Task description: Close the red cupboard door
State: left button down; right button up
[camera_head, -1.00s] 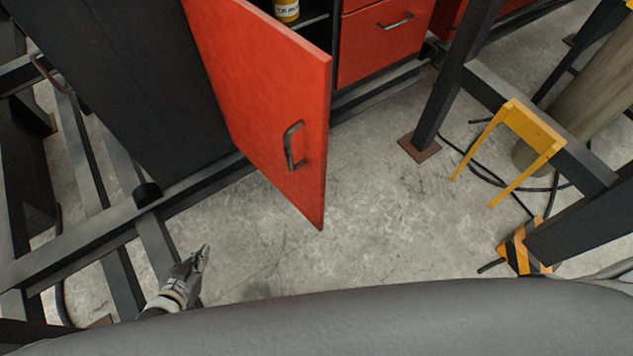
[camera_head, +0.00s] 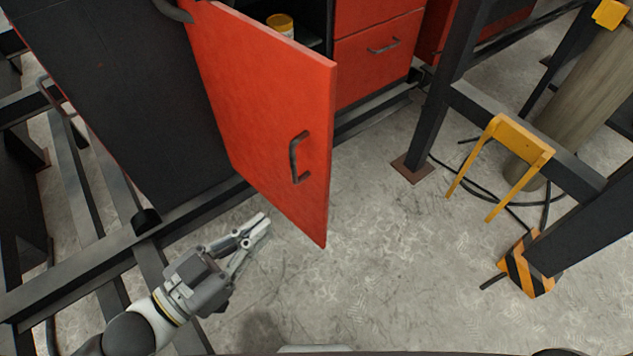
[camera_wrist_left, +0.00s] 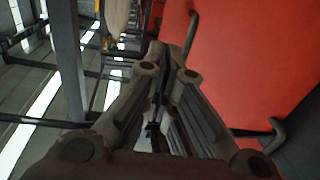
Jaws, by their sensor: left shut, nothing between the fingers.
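The red cupboard door (camera_head: 265,120) stands open in the head view, swung out toward me from the cupboard (camera_head: 375,55). A dark metal handle (camera_head: 299,158) is near its free edge. My left gripper (camera_head: 262,225) is shut and empty, left of the door's lower part and apart from the handle. In the left wrist view the fingers (camera_wrist_left: 170,50) are together, with the red door (camera_wrist_left: 250,60) filling the right side and a handle (camera_wrist_left: 275,140) at the lower right. My right gripper is not in view.
A yellow-lidded can (camera_head: 280,24) stands inside the cupboard. Dark steel beams (camera_head: 110,250) run along the floor at left. A dark post (camera_head: 440,100) and a yellow bracket (camera_head: 505,150) stand at right. The concrete floor (camera_head: 380,270) before the door is clear.

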aim_at(326, 175)
pick_arm(q)
jog(key=p+x, duration=0.1)
jog(key=x, duration=1.2)
jog(key=shift+f, duration=0.1)
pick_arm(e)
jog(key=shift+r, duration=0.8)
